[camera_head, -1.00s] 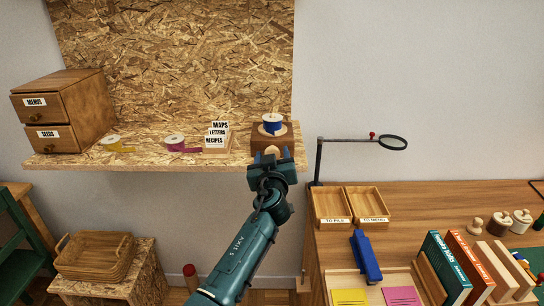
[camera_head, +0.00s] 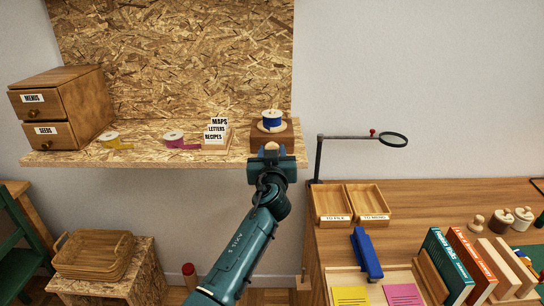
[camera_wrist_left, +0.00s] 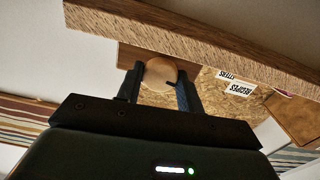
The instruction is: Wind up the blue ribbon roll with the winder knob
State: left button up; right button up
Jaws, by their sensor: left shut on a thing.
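The blue ribbon roll (camera_head: 272,121) sits upright on a round light disc on top of a dark wooden block (camera_head: 257,137) at the right end of the chipboard shelf. The winder knob (camera_head: 271,147) is a round, light wooden piece at the front of the block; it also shows in the left wrist view (camera_wrist_left: 160,73). My left gripper (camera_head: 271,158) reaches up to the shelf's front edge, and its fingers are shut on the knob from both sides. My right gripper is not in view.
Yellow (camera_head: 115,141) and magenta (camera_head: 175,140) ribbon rolls, a card box (camera_head: 216,145) and a drawer cabinet (camera_head: 62,108) stand left on the shelf. A magnifier arm (camera_head: 345,137) rises to the right, above the desk (camera_head: 440,205) with trays and books.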

pick_arm(q)
jog(key=shift+m+b, duration=0.85)
jog(key=shift+m, duration=1.65)
jog(key=o, duration=1)
